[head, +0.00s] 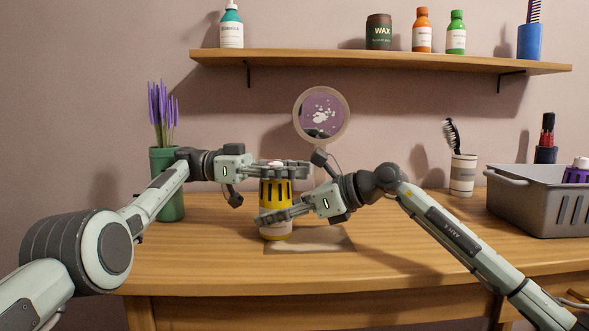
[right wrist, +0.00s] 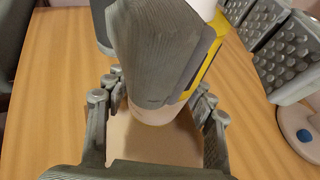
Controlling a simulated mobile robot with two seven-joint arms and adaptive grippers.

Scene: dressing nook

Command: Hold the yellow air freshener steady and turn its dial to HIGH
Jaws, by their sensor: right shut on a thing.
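The yellow air freshener (head: 272,193) stands upright on the table, with dark slots in its yellow band and a pale base. My right gripper (head: 263,217) is shut on its lower body. In the right wrist view, the yellow side (right wrist: 203,68) shows behind a large grey finger. My left gripper (head: 300,170) is at the freshener's top, level, its fingers apart on either side of the white cap (head: 275,162). The dial and its marks are too small and covered to read.
A tan mat (head: 318,240) lies under and beside the freshener. A round mirror (head: 322,115) stands behind. A green vase (head: 168,200) is at left; a cup with a brush (head: 463,178) and grey basket (head: 530,213) are at right. A shelf (head: 330,60) hangs above.

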